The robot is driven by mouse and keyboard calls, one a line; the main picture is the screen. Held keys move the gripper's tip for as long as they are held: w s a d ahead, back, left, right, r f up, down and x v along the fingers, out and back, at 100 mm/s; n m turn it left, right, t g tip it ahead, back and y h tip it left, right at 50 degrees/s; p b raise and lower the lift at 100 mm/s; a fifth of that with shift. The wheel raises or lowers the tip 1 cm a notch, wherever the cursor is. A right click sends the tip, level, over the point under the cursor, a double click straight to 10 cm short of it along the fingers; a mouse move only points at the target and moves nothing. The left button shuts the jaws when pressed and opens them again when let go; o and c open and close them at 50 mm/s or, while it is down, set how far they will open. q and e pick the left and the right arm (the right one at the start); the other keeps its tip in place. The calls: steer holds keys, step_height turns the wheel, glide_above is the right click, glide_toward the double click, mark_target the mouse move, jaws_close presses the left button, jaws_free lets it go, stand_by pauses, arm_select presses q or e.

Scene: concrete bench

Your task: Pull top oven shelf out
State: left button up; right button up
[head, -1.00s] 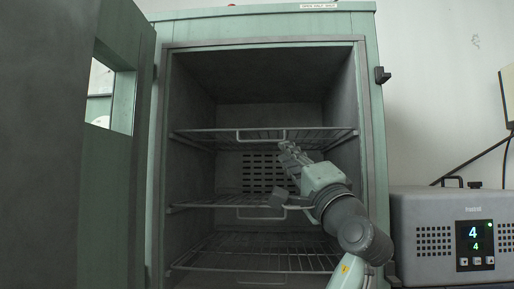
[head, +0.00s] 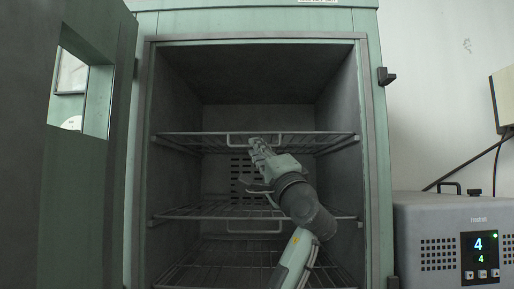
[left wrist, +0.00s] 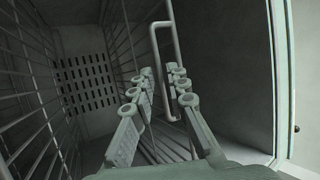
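The top oven shelf (head: 190,143) is a grey wire rack level across the oven, with a U-shaped handle (head: 229,139) on its front edge. My left gripper (head: 258,145) is just in front of this handle, at its middle. In the left wrist view my left gripper (left wrist: 160,95) is open, and the handle (left wrist: 154,45) runs down toward the space between the fingers. I cannot tell whether a finger touches it. The fingers hide part of the handle. My right gripper is not in view.
The oven door (head: 65,190) stands open at the left. A middle shelf (head: 185,210) with its own handle (head: 250,232) and a lower shelf (head: 205,265) sit below. A grey control box (head: 450,210) stands to the right. The space above the top shelf is empty.

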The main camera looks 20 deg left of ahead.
arm_select(q)
steer(key=shift+w+a+r, duration=0.1)
steer(key=shift+w, duration=0.05)
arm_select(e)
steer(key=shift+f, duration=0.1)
arm_select(q)
steer(key=shift+c, duration=0.5)
jaws_close()
